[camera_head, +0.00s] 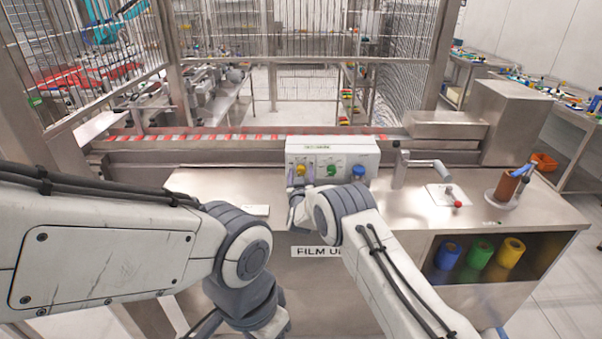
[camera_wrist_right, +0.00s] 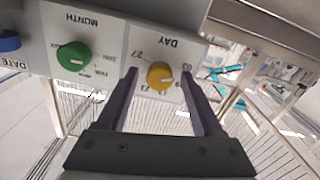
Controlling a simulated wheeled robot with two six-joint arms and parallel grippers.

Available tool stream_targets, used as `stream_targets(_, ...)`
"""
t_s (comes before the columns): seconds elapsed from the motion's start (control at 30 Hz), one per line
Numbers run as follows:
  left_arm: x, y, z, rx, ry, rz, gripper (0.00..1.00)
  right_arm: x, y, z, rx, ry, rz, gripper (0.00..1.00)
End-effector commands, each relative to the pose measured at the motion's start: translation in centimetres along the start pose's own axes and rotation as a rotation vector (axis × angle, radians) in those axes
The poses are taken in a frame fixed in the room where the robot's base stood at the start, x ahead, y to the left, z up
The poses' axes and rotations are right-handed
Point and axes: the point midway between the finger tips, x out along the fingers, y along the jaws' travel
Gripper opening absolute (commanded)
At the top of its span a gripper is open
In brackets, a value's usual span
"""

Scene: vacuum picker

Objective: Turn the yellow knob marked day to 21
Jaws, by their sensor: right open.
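The yellow knob (camera_head: 300,170) marked DAY is at the left of the white control box (camera_head: 352,153). In the right wrist view the yellow knob (camera_wrist_right: 159,75) sits between the two open fingers of my right gripper (camera_wrist_right: 160,85), with a gap on each side. Numbers around it include 27 and 03; other numbers are too small to read surely. My right gripper also shows in the head view (camera_head: 300,177), in front of the box. My left arm bends downward at the lower left; its fingers are not visible.
A green knob (camera_wrist_right: 73,57) marked MONTH and a blue knob (camera_wrist_right: 9,42) marked DATE share the panel; the green knob (camera_head: 331,171) and blue knob (camera_head: 358,171) show in the head view. A crank handle (camera_head: 425,166) stands right of the box. Coloured rolls (camera_head: 480,252) lie in a shelf below.

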Motion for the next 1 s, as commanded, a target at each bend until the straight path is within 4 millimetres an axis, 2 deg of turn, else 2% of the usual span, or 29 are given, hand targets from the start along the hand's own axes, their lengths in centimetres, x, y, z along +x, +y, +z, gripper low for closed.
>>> stream_targets(0.2,0.0,0.0,0.0,0.000,0.000,0.000,0.50,0.0,0.0,0.1,0.000,-0.001,0.000,0.68)
stream_targets(0.23,0.0,0.0,0.0,0.000,0.000,0.000,0.50,0.0,0.0,0.1,0.000,-0.001,0.000,0.64)
stream_targets(0.4,0.0,0.0,0.0,0.000,0.000,0.000,0.50,0.0,0.0,0.0,0.000,-0.001,0.000,0.00)
stream_targets(0.73,0.8,-0.1,0.0,0.000,0.000,0.000,0.50,0.0,-0.1,0.2,0.029,-0.001,-0.001,0.00)
stream_targets(1.0,3.8,-0.3,0.2,0.002,0.000,0.000,0.50,0.0,-0.1,0.6,0.177,0.001,0.000,0.00)
